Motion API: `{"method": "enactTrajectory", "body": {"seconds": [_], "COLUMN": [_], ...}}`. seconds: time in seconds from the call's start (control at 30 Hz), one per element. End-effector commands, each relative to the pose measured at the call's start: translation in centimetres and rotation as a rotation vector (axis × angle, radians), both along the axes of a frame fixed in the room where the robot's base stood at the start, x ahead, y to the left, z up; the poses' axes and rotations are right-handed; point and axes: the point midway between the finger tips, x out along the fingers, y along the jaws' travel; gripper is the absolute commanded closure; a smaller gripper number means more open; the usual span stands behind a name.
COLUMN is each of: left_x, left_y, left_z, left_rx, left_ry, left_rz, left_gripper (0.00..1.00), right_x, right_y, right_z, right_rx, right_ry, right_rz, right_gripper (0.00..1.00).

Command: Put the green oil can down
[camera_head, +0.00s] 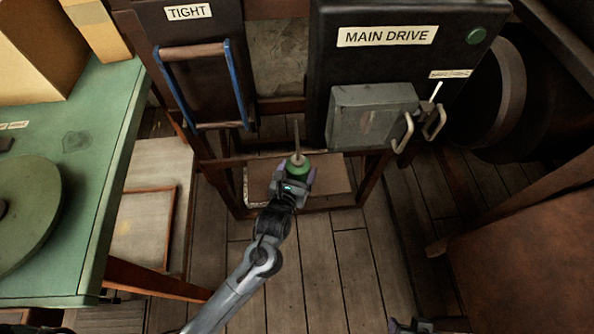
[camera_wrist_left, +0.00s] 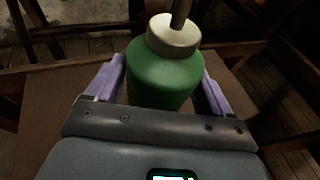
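The green oil can (camera_head: 299,169), with a pale collar and a thin upward spout, is upright between the purple fingers of my left gripper (camera_head: 294,177). The can (camera_wrist_left: 166,75) fills the gap in the left wrist view, with the fingers against its sides. Its base is hidden by the gripper. In the head view it overlaps a low brown board (camera_head: 328,172) under the press frame; I cannot tell whether it touches the board. A dark piece at the bottom edge may be my right gripper (camera_head: 425,327); its fingers are not clear.
A green table (camera_head: 95,150) with a round disc stands at the left. The MAIN DRIVE cabinet (camera_head: 420,70) and a grey handled box (camera_head: 365,112) stand behind, right of the can. A blue-edged frame (camera_head: 235,80) hangs behind it. Wooden floor (camera_head: 320,260) is clear in front.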

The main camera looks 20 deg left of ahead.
Motion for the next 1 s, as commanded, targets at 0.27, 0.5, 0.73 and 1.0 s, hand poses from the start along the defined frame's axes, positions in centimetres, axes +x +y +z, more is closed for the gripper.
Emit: {"method": "enactTrajectory", "body": {"seconds": [0.27, 0.5, 0.73, 1.0], "left_x": [0.0, -0.6, -3.9, -8.4], "left_y": [0.0, -0.1, -0.4, -0.8], "left_z": [0.0, 0.6, 1.8, 3.2], "left_rx": [0.001, -0.001, -0.004, -0.001], "left_ry": [0.0, 0.002, 0.004, 0.003], "left_rz": [0.0, -0.001, 0.0, 0.0], "left_gripper": [0.0, 0.0, 0.0, 0.0], "right_x": [0.0, 0.0, 0.0, 0.0], "right_y": [-0.1, -0.3, -0.2, -0.2], "right_z": [0.0, 0.6, 2.2, 3.9], "right_rx": [-0.003, -0.011, -0.011, -0.007], "right_ry": [0.0, 0.0, -0.001, 0.0], "right_rz": [0.002, 0.007, 0.007, 0.004], "right_gripper": [0.49, 0.49, 0.49, 0.49]}}
